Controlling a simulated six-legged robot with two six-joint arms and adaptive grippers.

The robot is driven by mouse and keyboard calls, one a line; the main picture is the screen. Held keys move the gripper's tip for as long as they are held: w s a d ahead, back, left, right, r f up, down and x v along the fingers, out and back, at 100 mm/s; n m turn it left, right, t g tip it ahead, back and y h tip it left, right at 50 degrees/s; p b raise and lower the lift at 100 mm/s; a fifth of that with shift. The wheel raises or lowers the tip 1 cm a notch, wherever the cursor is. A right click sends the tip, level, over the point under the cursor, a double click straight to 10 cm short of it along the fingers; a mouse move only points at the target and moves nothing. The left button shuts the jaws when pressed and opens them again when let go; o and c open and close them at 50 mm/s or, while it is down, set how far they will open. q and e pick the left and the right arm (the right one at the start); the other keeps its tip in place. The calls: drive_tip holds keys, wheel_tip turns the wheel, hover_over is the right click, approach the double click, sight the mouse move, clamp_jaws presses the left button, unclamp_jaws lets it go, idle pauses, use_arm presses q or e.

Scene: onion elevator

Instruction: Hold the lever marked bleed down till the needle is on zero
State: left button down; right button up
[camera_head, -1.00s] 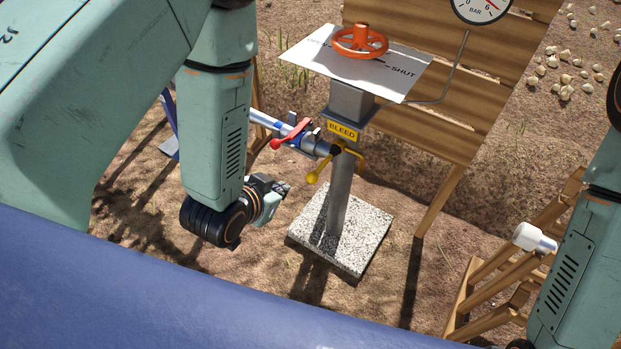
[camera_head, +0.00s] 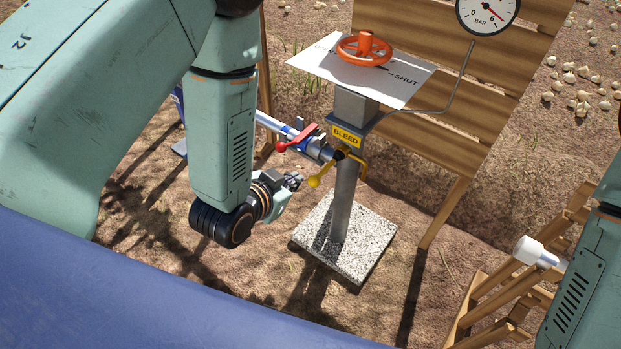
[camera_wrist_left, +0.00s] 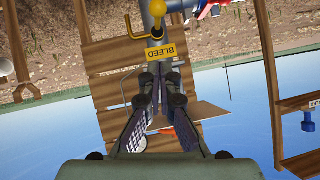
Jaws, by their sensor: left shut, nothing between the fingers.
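The bleed lever (camera_head: 314,182) is yellow with a ball end and hangs on the grey post (camera_head: 345,205) below the yellow BLEED label (camera_head: 346,137). In the left wrist view the picture is upside down, and the lever's ball (camera_wrist_left: 155,33) shows beyond the fingertips, with the label (camera_wrist_left: 160,53) near them. My left gripper (camera_head: 294,181) is shut and empty, just left of the ball at about its height; contact cannot be told. The gauge (camera_head: 487,12) at the top has a red needle slanting to the lower right, away from 0. My right gripper is out of view.
A red lever (camera_head: 297,138) sits on the pipe (camera_head: 275,123) left of the post. An orange handwheel (camera_head: 364,48) stands above a white SHUT plate (camera_head: 405,87). A wooden board (camera_head: 440,125) is behind. A wooden rack (camera_head: 500,295) stands at the right.

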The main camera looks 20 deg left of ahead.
use_arm(q)
drive_tip(key=b, duration=0.3)
hover_over(310, 179)
drive_tip(key=s+d, duration=0.1)
drive_tip(key=s, duration=0.3)
wheel_tip(310, 179, down, 5)
drive_tip(key=f, duration=0.1)
drive_tip(key=w+f, duration=0.1)
drive_tip(key=f+b, duration=0.1)
drive_tip(key=shift+w+f, duration=0.1)
drive_tip(key=shift+w, duration=0.15)
drive_tip(key=shift+w+a+f, duration=0.15)
drive_tip(key=shift+w+f, duration=0.05)
drive_tip(key=shift+f, duration=0.25)
drive_tip(key=shift+r, duration=0.1)
